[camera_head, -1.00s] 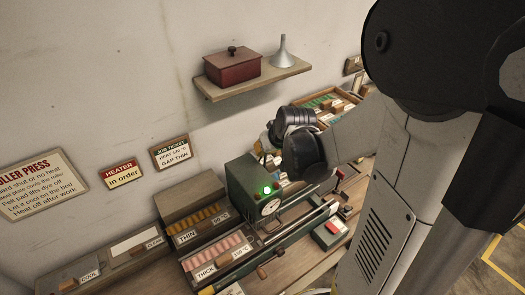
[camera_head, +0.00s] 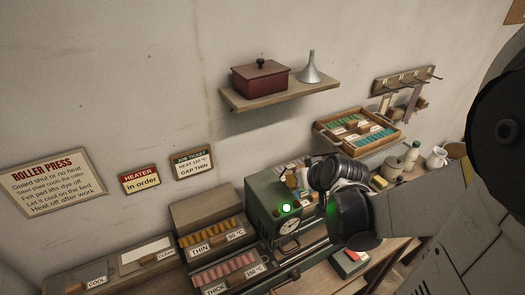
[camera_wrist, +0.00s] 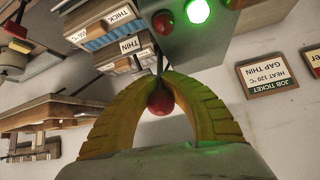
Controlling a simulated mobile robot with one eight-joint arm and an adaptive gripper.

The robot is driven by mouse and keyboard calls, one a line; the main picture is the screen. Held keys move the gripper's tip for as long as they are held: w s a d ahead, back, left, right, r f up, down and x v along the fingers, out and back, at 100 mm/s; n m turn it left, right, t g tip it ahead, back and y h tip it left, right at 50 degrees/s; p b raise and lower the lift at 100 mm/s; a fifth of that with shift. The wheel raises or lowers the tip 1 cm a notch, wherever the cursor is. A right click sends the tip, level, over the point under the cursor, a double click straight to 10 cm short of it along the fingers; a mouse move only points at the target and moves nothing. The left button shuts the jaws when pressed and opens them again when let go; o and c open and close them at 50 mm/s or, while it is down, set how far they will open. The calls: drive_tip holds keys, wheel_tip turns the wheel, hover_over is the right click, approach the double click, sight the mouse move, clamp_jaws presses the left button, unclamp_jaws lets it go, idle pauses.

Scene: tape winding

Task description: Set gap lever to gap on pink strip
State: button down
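The green press box (camera_head: 266,196) stands on the bench in the head view, with a lit green lamp (camera_head: 286,208) and a dial (camera_head: 289,226). My gripper's dark wrist is just right of it and hides the lever there. In the wrist view, my gripper's yellow fingers (camera_wrist: 165,76) close around a thin lever rod, with its red knob (camera_wrist: 160,103) between the fingers. I cannot read the lever's setting. A box of pink strips (camera_head: 223,271) is labelled THICK, 150 °C. A box of yellow strips (camera_head: 212,232) is labelled THIN. The job ticket (camera_wrist: 268,75) reads HEAT 120 °C, GAP THIN.
A shelf (camera_head: 280,91) with a red box (camera_head: 260,80) and a funnel (camera_head: 310,68) hangs above. A wooden tray (camera_head: 358,133) of coloured strips and a white jug (camera_head: 437,158) are at the right. A red-topped block (camera_head: 350,262) lies near the press.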

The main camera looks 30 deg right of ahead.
drive_tip(key=c, duration=1.3)
unclamp_jaws()
drive_tip(key=shift+s, duration=0.1)
drive_tip(key=shift+o, duration=0.2)
drive_tip(key=shift+r, duration=0.1)
drive_tip(key=d+v, duration=0.1)
drive_tip(key=v, duration=1)
drive_tip(key=shift+s+a+r, duration=0.3)
drive_tip(key=shift+s+a, duration=0.05)
drive_tip(key=shift+a, duration=0.15)
drive_tip(key=s+a+n+g+y, duration=0.1)
drive_tip(key=s+a+n+g, duration=0.1)
drive_tip(key=a, duration=1.3)
wheel_tip(320, 180, down, 16)
drive_tip(key=b, duration=1.4)
drive_tip(key=shift+r+b, duration=0.25)
drive_tip(key=shift+b, duration=0.15)
